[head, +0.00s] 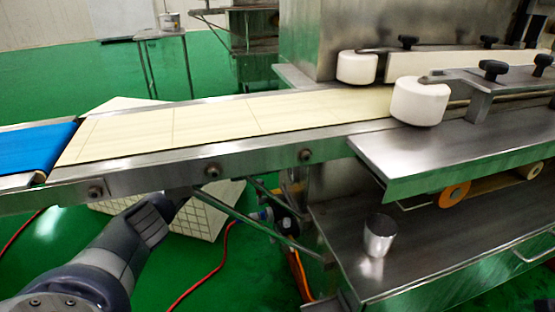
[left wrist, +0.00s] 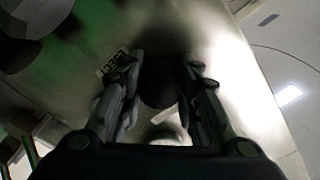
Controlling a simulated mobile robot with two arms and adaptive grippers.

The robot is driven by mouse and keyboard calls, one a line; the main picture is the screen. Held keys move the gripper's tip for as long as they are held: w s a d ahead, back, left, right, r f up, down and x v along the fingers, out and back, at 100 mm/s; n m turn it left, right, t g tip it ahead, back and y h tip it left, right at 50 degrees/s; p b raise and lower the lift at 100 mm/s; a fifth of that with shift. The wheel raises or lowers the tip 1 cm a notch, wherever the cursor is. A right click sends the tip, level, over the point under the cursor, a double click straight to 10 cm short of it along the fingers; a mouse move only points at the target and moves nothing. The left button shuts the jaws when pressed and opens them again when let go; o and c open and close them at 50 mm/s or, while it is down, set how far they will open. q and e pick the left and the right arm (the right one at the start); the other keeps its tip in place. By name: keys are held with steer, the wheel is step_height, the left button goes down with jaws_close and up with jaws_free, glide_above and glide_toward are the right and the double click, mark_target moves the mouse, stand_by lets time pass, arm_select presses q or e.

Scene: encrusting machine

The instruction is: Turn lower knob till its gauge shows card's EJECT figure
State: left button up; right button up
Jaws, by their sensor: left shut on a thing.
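In the left wrist view my left gripper (left wrist: 160,72) has one finger on each side of a dark, rounded knob (left wrist: 158,88) and is shut on it. The knob is in deep shadow, so its turn mark cannot be made out. A small tilted label (left wrist: 113,63) with lettering sits on the metal panel beside the left finger. A pale round shape shows low between the fingers, partly hidden; I cannot tell if it is the gauge. No needle, gauge figure or card can be read. In the head view my left arm reaches under the conveyor and its gripper is hidden.
The conveyor (head: 210,121) with its pale belt crosses above my left arm. A metal cup (head: 379,236) stands on the lower steel shelf (head: 430,258) at right. Pipes and valves (head: 283,221) hang below the conveyor. A red hose (head: 203,278) lies on the green floor.

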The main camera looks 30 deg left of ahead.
arm_select(q)
steer(key=shift+a, duration=0.1)
steer(key=o, duration=0.8)
steer(key=v, duration=1.2)
steer(key=shift+f, duration=0.1)
